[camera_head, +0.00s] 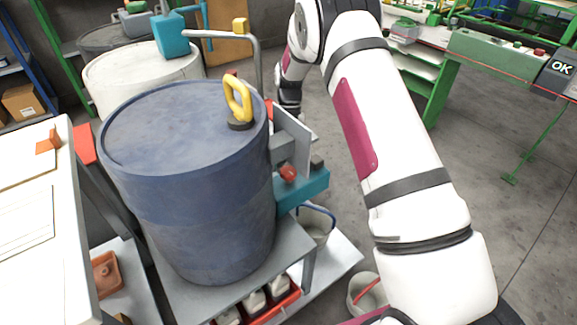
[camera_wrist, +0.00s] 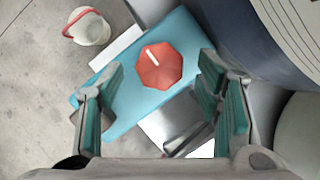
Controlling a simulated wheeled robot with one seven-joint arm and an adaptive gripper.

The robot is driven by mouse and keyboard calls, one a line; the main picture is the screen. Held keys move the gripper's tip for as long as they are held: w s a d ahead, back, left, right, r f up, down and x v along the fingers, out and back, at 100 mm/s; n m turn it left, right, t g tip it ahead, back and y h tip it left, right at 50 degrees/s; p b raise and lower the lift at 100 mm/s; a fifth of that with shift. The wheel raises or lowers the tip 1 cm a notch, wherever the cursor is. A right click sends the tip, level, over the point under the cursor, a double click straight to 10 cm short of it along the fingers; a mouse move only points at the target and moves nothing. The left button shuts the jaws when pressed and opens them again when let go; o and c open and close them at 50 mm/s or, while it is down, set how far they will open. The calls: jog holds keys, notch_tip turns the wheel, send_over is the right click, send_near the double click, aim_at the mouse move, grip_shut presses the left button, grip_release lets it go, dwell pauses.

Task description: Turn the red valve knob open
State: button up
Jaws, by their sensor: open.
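The red valve knob (camera_wrist: 165,72) is an eight-sided disc with a white mark, on a teal block (camera_wrist: 190,35). In the wrist view the mark runs from the knob's middle toward its upper-left edge. In the head view the knob (camera_head: 288,173) shows small, beside the blue drum and above the teal block (camera_head: 305,188). My gripper (camera_wrist: 160,68) is open and empty. Its green-padded fingers show left and right of the knob in the wrist view, with gaps on both sides. I cannot tell the remaining distance. In the head view the fingers are hidden.
The blue drum (camera_head: 185,215) with a yellow handle (camera_head: 238,100) stands left of the knob, on a grey stand (camera_head: 225,285). A grey upright plate (camera_head: 292,138) is close above the knob. Buckets (camera_head: 318,232) (camera_head: 366,294) stand below. Open floor (camera_head: 510,240) lies right.

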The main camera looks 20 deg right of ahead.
jog(key=v, duration=1)
jog(key=shift+r, duration=0.2)
